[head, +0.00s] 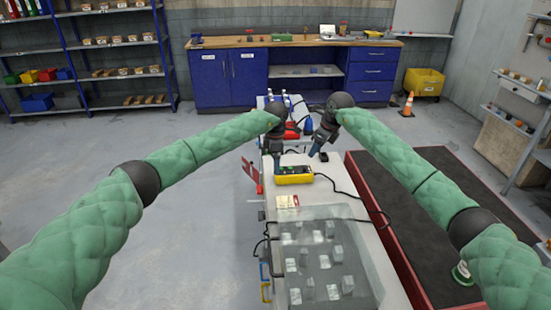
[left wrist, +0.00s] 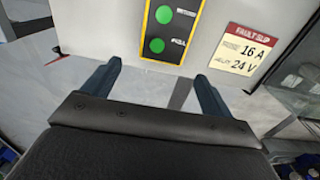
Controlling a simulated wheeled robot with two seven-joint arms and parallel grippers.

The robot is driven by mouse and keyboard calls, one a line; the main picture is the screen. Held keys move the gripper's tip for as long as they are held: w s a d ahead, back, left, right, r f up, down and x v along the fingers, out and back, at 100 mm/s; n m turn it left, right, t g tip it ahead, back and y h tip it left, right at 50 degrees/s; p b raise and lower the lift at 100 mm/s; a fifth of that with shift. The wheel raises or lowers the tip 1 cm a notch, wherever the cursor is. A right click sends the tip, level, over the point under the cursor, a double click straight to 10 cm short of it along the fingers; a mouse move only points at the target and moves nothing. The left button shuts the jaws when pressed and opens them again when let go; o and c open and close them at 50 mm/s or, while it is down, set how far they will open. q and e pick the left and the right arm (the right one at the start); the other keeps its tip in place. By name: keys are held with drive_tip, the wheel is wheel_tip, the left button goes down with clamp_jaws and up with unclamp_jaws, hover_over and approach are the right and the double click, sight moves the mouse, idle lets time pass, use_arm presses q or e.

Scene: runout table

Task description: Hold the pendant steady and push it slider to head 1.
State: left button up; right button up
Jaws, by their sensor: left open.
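The pendant (head: 294,179) is a yellow box with a dark face and green buttons, lying on the pale table top. In the left wrist view, the near end of the pendant (left wrist: 147,42) shows two green buttons, just beyond my left fingertips. My left gripper (left wrist: 155,72) is open and empty, with a finger to each side of the view. In the head view it hangs at the far left of the pendant, mostly hidden by its own wrist. My right gripper (head: 316,150) points down beyond the pendant, to its right; its opening is unclear. I cannot make out the slider.
A fault slip (left wrist: 245,50) reading 16 A and 24 V lies beside the pendant. A clear-covered bay (head: 325,240) with several grey blocks is nearer me. A small black object (head: 322,157) sits by my right gripper. A black cable (head: 345,188) runs right from the pendant.

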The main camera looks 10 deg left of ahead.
use_arm(q)
wheel_tip(320, 180, down, 7)
drive_tip(key=shift+r, duration=0.15)
drive_tip(key=shift+c, duration=0.3)
